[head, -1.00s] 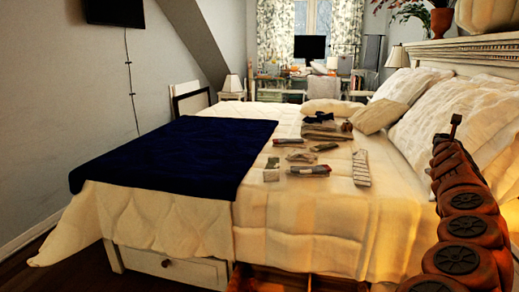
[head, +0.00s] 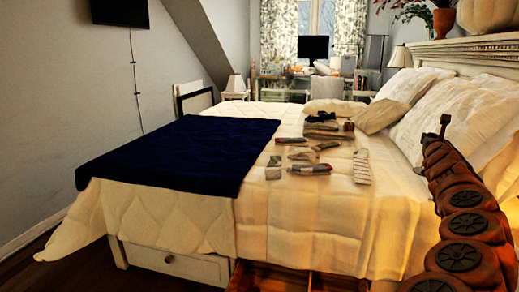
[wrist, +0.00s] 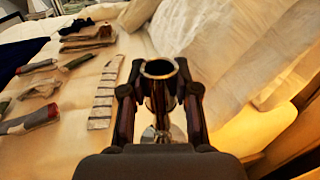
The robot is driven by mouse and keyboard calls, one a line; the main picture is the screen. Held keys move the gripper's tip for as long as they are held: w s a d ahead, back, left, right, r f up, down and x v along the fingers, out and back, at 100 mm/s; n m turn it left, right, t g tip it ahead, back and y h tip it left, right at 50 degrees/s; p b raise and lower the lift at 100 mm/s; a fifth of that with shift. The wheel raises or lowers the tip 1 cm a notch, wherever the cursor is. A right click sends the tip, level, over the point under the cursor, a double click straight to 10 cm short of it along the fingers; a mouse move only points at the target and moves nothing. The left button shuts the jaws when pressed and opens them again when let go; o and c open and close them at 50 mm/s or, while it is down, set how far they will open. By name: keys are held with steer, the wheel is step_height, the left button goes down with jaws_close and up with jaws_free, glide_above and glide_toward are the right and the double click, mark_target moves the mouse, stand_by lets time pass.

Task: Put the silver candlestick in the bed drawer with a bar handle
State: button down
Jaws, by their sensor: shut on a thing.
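The silver candlestick (wrist: 158,69) is upright between the fingers of my gripper (wrist: 158,100) in the wrist view, its round hollow top facing the camera. My gripper is shut on its stem, and the base shows below, partly hidden by the fingers. In the head view my gripper (head: 443,130) is above the bed's right side by the pillows, small and hard to make out. An open reddish-wood drawer (head: 268,279) juts from under the bed at the bottom edge. A closed white bed drawer (head: 190,266) with a round knob is left of it. No bar handle is visible.
Socks and folded clothes (head: 310,169) lie on the cream bedspread (head: 310,220), left of my gripper. A dark blue blanket (head: 180,153) covers the bed's left part. Pillows (head: 460,120) and the carved headboard (head: 470,45) are close on the right.

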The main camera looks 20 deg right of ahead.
steer(key=w+a+f+n+t+y, duration=0.25)
steer(key=w+a+y, duration=0.2)
steer(key=a, duration=0.35)
steer(key=w+a+f+n+t+y, duration=0.1)
steer(key=w+a+f+n+y, duration=0.2)
steer(key=w+a, duration=0.35)
steer(key=w+a+f+n+t+y, duration=0.25)
steer(key=w+a, duration=0.25)
steer(key=a, duration=0.4)
steer(key=a+f+n+g+y, duration=0.1)
steer(key=a+f+n+y, duration=0.3)
steer(key=a, duration=0.5)
steer(key=a+f+n+g+y, duration=0.1)
steer(key=a+f+y, duration=0.4)
steer(key=a, duration=0.4)
steer(key=s+a+f+n+g+y, duration=0.3)
steer(key=s+a+n+y, duration=0.15)
steer(key=a, duration=0.65)
steer(key=s+a+f+n+g+y, duration=0.3)
steer(key=s+a+f+y, duration=0.15)
steer(key=a, duration=0.65)
step_height(320, 180, down, 8)
steer(key=b, duration=0.9)
step_height(320, 180, up, 30)
steer(key=p, duration=3.8)
steer(key=shift+s+r+m+p, duration=0.25)
steer(key=shift+s+m+p, duration=0.05)
steer(key=shift+s+m, duration=0.1)
steer(key=shift+d, duration=0.2)
